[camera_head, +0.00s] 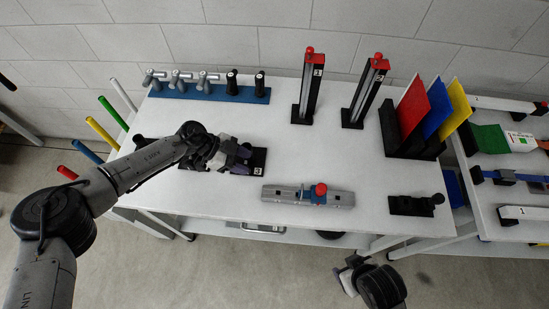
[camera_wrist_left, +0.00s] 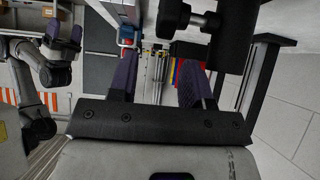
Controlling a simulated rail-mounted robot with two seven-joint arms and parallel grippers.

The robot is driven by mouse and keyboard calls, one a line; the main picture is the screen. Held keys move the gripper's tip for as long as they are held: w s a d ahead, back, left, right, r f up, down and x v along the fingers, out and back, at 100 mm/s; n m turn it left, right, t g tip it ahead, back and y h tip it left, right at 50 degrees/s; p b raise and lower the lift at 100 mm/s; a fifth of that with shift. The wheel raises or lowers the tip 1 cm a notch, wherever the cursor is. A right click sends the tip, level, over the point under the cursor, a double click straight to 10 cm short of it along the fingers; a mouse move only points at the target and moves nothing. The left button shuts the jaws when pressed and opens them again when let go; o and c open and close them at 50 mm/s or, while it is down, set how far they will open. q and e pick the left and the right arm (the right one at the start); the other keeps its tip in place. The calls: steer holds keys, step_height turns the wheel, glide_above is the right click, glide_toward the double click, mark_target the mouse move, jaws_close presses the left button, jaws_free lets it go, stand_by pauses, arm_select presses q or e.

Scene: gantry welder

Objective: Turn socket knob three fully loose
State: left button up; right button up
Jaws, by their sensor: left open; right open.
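A black socket block (camera_head: 258,158) with a white number label that looks like a 3 (camera_head: 175,170) lies at the left of the table, mostly covered by my left gripper (camera_head: 238,158). In the left wrist view, my gripper's purple fingers (camera_wrist_left: 156,75) are spread and empty. A black knob (camera_wrist_left: 172,17) on a short metal shaft joins a black block (camera_wrist_left: 234,35) just beyond the right finger, apart from the fingers. My right gripper (camera_head: 346,270) is open in front of the table; it also shows in the left wrist view (camera_wrist_left: 62,35).
A blue rack (camera_head: 225,93) with several handles stands behind the left gripper. A grey rail with a red knob (camera_head: 320,190) lies at centre, a black socket with knob (camera_head: 412,206) at right. Two upright posts (camera_head: 312,85) and colored panels (camera_head: 412,110) stand at the back.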

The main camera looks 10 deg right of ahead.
arm_select(q)
steer(key=s+d+r+p, duration=0.1)
steer(key=s+d+r, duration=0.4)
steer(key=d, duration=0.4)
steer(key=shift+s+d+r, duration=0.35)
steer(key=shift+s+r, duration=0.05)
steer(key=shift+r, duration=0.25)
steer(key=shift+o, duration=0.2)
